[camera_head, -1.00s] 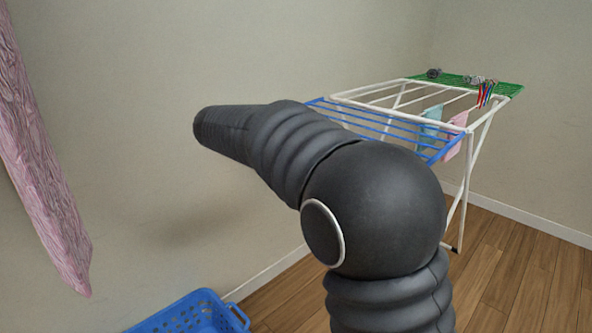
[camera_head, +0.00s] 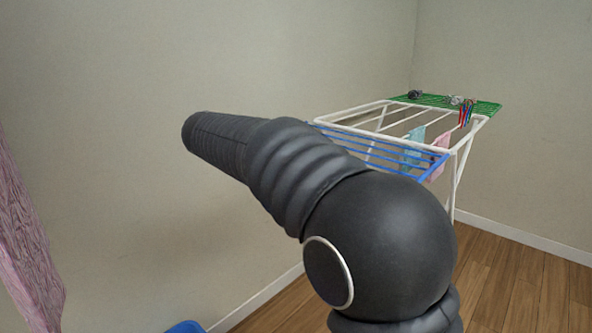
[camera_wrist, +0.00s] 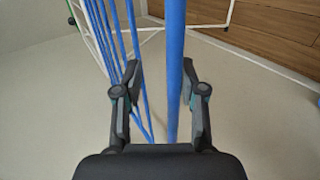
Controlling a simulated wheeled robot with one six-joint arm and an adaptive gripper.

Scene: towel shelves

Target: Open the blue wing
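The blue wing (camera_head: 433,166) is the set of blue bars along the near side of a white drying rack (camera_head: 455,151). My arm hides part of it in the head view. In the wrist view, blue bars (camera_wrist: 112,40) run down the left side. One thicker blue bar (camera_wrist: 174,60) runs between the fingers of my gripper (camera_wrist: 161,78). My gripper is not visible in the head view.
The rack's far wing is green (camera_head: 480,107), with small items on it. Light blue (camera_head: 412,148) and pink (camera_head: 439,160) cloths hang from the rack. A pink towel (camera_head: 25,235) hangs at far left. A blue basket (camera_head: 186,327) shows at the bottom edge. Wooden floor is clear at right.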

